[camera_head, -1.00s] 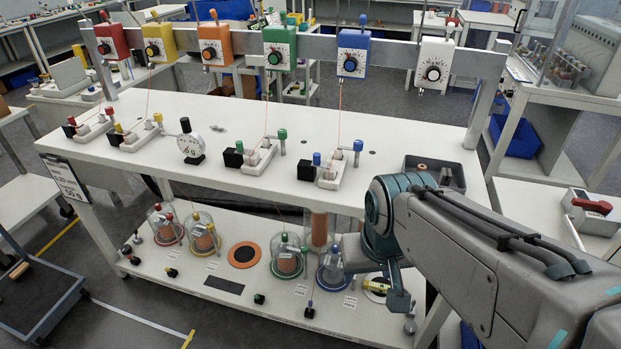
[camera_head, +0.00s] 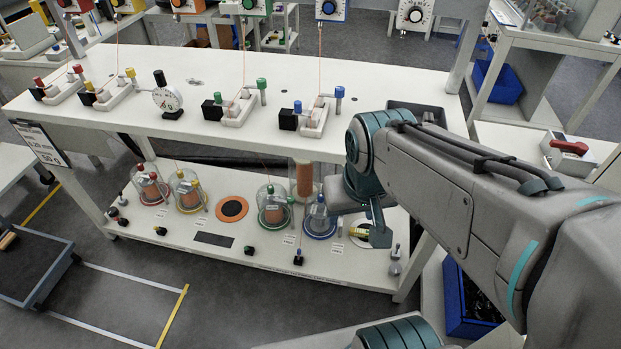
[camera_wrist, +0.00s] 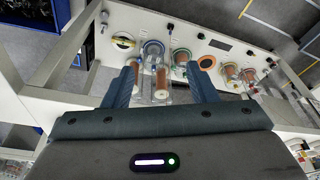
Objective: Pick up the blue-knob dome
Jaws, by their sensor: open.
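The blue-knob dome (camera_head: 319,216) is a clear glass dome on a blue ring, on the lower shelf. It stands between the green-knob dome (camera_head: 273,206) and a yellow part in a round recess (camera_head: 362,233). My gripper (camera_wrist: 162,65) is open and empty, its two fingers spread above the shelf in the wrist view. The blue-knob dome (camera_wrist: 153,48) shows between and beyond the fingertips there. A clear cylinder with a copper-coloured core (camera_wrist: 161,78) also shows between the fingers. In the head view my arm hides most of the gripper, close to the dome's right side.
Red-knob (camera_head: 150,186) and yellow-knob (camera_head: 187,190) domes stand farther left on the shelf. An empty orange ring (camera_head: 232,209) lies between the yellow and green domes. The bench top (camera_head: 200,70) overhangs the shelf. Small knobbed parts (camera_head: 298,256) stand along the front edge.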

